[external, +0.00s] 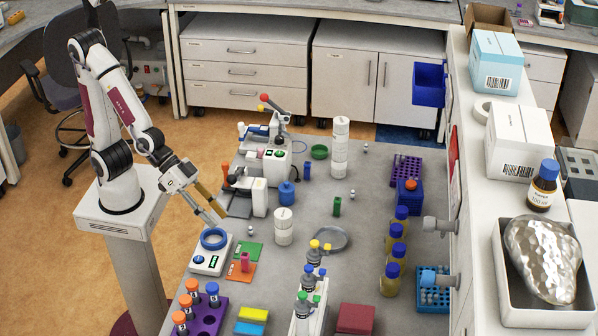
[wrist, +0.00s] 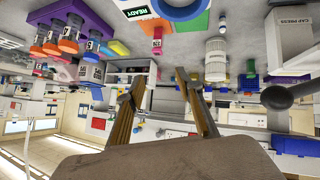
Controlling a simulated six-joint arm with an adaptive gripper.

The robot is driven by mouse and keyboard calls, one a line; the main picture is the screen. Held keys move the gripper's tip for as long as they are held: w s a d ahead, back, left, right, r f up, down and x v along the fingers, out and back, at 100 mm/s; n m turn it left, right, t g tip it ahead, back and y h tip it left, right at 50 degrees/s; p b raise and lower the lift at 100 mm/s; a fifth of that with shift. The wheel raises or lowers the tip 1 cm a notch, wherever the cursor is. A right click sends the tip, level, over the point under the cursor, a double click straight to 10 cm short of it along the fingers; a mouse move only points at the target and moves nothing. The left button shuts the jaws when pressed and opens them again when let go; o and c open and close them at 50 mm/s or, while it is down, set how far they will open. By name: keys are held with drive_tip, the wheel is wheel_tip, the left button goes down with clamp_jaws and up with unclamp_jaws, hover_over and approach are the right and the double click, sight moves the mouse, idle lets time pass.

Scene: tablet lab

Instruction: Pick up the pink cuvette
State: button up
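My gripper (external: 217,216) hangs above the table, just over the blue-ringed device and up and left of the cuvette. In the wrist view my gripper (wrist: 155,78) has its two fingers apart with nothing held between them. The cuvette is apart from the fingers.
The blue-ringed device (external: 211,249) stands close left of the cuvette. A green mat (external: 248,250) adjoins the orange one. A purple rack (external: 207,316) with orange- and blue-capped tubes is in front. A white canister (external: 284,227) stands to the right.

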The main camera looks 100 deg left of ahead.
drive_tip(key=t+y, duration=0.2)
approach(245, 255)
drive_tip(key=shift+x, duration=0.75)
drive_tip(key=shift+w+d+f+t, duration=0.1)
drive_tip(key=shift+d+f+t, duration=0.15)
drive_tip(key=shift+f+t, duration=0.25)
drive_tip(key=shift+f+t+y, duration=0.3)
drive_tip(key=shift+f+y, duration=0.2)
drive_tip(key=shift+x, duration=1.15)
drive_tip(key=shift+x, duration=2.6)
drive_tip(key=shift+r, duration=0.1)
drive_tip(key=shift+c, duration=0.3)
